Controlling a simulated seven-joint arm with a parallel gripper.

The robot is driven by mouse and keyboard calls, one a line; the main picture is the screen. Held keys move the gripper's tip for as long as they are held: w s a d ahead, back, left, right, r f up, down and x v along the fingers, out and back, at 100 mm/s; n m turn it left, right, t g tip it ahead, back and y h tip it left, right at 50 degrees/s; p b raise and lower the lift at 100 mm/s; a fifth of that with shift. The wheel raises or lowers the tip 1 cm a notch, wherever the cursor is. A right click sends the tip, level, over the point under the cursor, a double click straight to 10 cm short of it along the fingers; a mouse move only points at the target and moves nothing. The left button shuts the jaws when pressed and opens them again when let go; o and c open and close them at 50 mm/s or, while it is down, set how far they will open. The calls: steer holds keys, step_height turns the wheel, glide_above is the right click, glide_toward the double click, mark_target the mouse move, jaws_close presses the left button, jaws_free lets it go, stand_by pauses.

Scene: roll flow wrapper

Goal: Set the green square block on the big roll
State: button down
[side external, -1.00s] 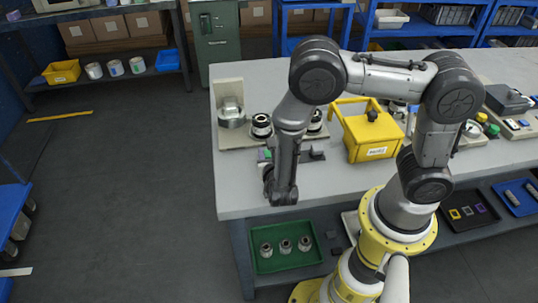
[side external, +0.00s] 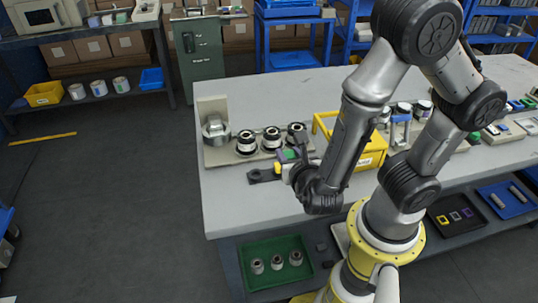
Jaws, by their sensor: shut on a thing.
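The green square block (side external: 289,155) shows at the far end of my gripper (side external: 290,162), with a purple patch beside it. My gripper appears shut on the block, but its wrist hides most of the fingers. It is over the bench, just in front of a row of black-and-white rolls (side external: 246,143). A wide silver roll-like part (side external: 215,130) stands at the left end of the same beige base. I cannot tell for certain which of these is the big roll. The block looks apart from the silver part.
A yellow bin (side external: 372,158) stands right of the rolls, close behind my arm. A dark flat piece (side external: 263,175) lies on the bench (side external: 235,205) left of my gripper. The front left of the bench is clear. A green tray (side external: 262,277) with several small parts is below.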

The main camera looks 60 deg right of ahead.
steer(key=w+d+r+m+g+h, duration=0.1)
steer(key=w+d+r, duration=0.15)
steer(key=w, duration=0.65)
steer(key=w+d+m+g+h, duration=0.1)
steer(key=d+m+g, duration=0.1)
steer(key=d, duration=0.7)
steer(key=s+d+f+m+g+h, duration=0.1)
steer(key=s+d+m+g, duration=0.2)
steer(key=d, duration=0.5)
steer(key=shift+w+f, duration=0.15)
steer(key=shift+f, duration=3.3)
